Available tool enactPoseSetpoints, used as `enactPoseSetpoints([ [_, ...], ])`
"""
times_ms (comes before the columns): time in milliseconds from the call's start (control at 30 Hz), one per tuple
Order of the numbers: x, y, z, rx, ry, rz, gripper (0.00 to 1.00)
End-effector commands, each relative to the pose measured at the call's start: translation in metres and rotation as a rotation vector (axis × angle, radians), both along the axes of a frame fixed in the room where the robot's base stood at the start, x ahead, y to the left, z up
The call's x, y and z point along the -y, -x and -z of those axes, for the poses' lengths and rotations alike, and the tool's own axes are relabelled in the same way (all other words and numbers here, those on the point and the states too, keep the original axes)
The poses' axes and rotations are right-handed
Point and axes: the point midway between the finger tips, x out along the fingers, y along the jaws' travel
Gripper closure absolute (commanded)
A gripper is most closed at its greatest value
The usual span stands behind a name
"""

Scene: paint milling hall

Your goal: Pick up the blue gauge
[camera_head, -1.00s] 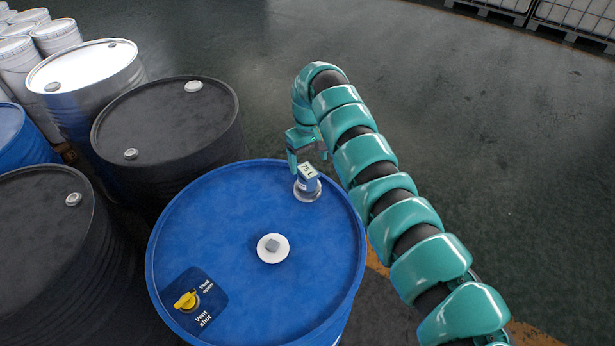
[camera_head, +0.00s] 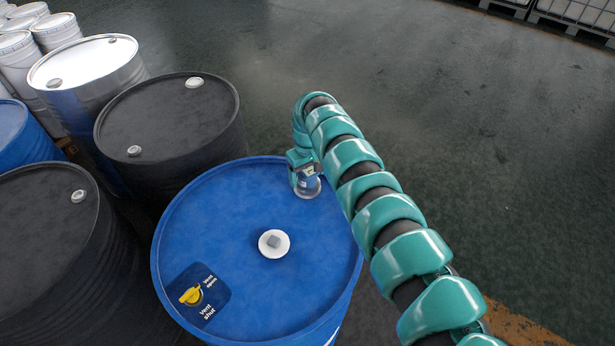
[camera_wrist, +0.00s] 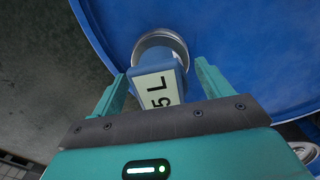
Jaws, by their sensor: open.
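The blue gauge (camera_wrist: 160,80) stands in a round silver fitting on the lid of the blue drum (camera_head: 225,220). In the head view the gauge (camera_head: 309,182) is partly hidden by my gripper (camera_head: 303,172). In the wrist view my gripper (camera_wrist: 160,82) is open, with one finger on each side of the gauge. I see a gap between each finger and the gauge, so it is not held.
A white bung (camera_head: 273,243) and a yellow vent lever (camera_head: 191,296) are on the drum lid. Black drums (camera_head: 165,120) and a silver drum (camera_head: 88,65) crowd the left. Open floor (camera_head: 480,150) lies to the right.

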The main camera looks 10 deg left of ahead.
Motion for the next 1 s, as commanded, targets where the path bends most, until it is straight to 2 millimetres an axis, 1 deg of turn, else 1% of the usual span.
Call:
enactPoseSetpoints([
  [100,0.000,0.000,0.000,0.000,0.000,0.000,0.22],
  [133,0.000,0.000,0.000,0.000,0.000,0.000,0.26],
  [267,0.000,0.000,0.000,-0.001,0.001,0.000,0.52],
  [300,0.000,0.000,0.000,-0.001,0.001,0.000,0.60],
  [367,0.000,0.000,0.000,-0.001,0.001,0.000,0.71],
  [400,0.000,0.000,0.000,-0.001,0.001,0.000,0.79],
  [433,0.000,0.000,0.000,-0.001,0.001,0.000,0.80],
  [467,0.000,0.000,0.000,-0.001,0.001,0.000,0.84],
  [633,0.000,0.000,-0.001,-0.001,0.001,0.000,0.84],
  [767,0.000,0.000,-0.005,-0.001,0.001,0.000,0.84],
  [867,0.000,0.000,-0.012,0.000,0.000,0.000,0.84],
  [1000,0.001,0.000,-0.029,-0.001,0.001,0.001,0.84],
])
